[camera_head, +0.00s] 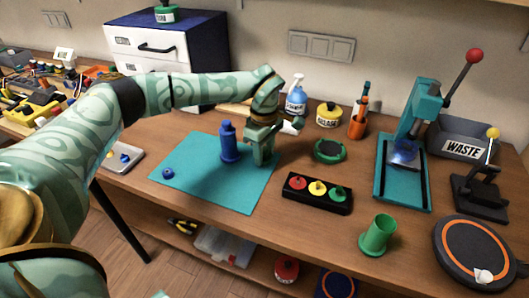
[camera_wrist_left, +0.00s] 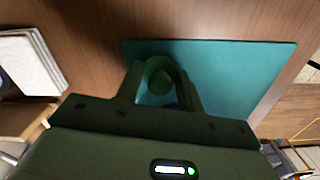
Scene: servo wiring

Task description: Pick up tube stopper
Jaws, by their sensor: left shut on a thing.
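My left gripper (camera_head: 262,160) points down over the right part of the teal mat, just right of an upright blue bottle-shaped piece (camera_head: 229,143). In the left wrist view its fingers (camera_wrist_left: 160,78) are closed around a small round green thing (camera_wrist_left: 159,81), mostly hidden by the fingers; I cannot tell for sure that it is the tube stopper. A small blue cap (camera_head: 168,173) lies on the mat's left part. An open green tube (camera_head: 378,236) stands upright at the table's front right. My right gripper is not in view.
The teal mat (camera_head: 215,190) has free room at its front. A black block (camera_head: 317,205) with red, yellow and green knobs lies right of it. A teal press (camera_head: 402,180), a WASTE bin (camera_head: 468,148) and a round black pad (camera_head: 470,250) stand at the right.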

